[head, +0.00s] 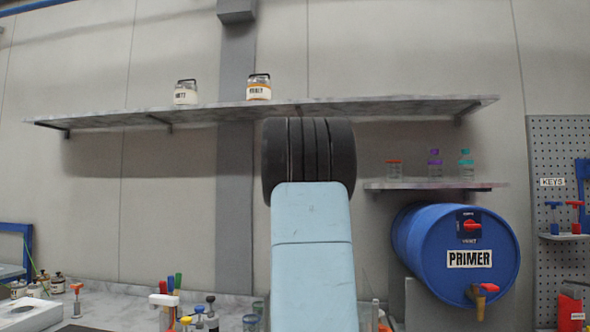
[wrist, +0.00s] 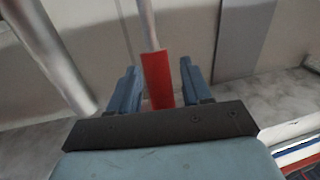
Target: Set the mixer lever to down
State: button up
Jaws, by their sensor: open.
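In the wrist view, a red grip on a thin metal rod, which looks like the mixer lever (wrist: 157,82), stands between the two blue fingers of my gripper (wrist: 158,68). The fingers are open, with a gap on each side of the red grip. The rod runs up from the grip to the top of the picture. The lower end of the grip is hidden behind the dark gripper body. In the head view my own arm fills the middle and hides my gripper, and I cannot make out the lever there.
A thick metal pipe (wrist: 50,55) stands to the left in the wrist view. In the head view, a shelf (head: 340,106) holds two jars, a blue PRIMER drum (head: 430,262) lies to the right, and small tools and bottles stand on the bench (head: 115,300).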

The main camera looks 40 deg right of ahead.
jog(key=shift+w, duration=0.15)
jog(key=shift+c, duration=0.3)
grip_shut()
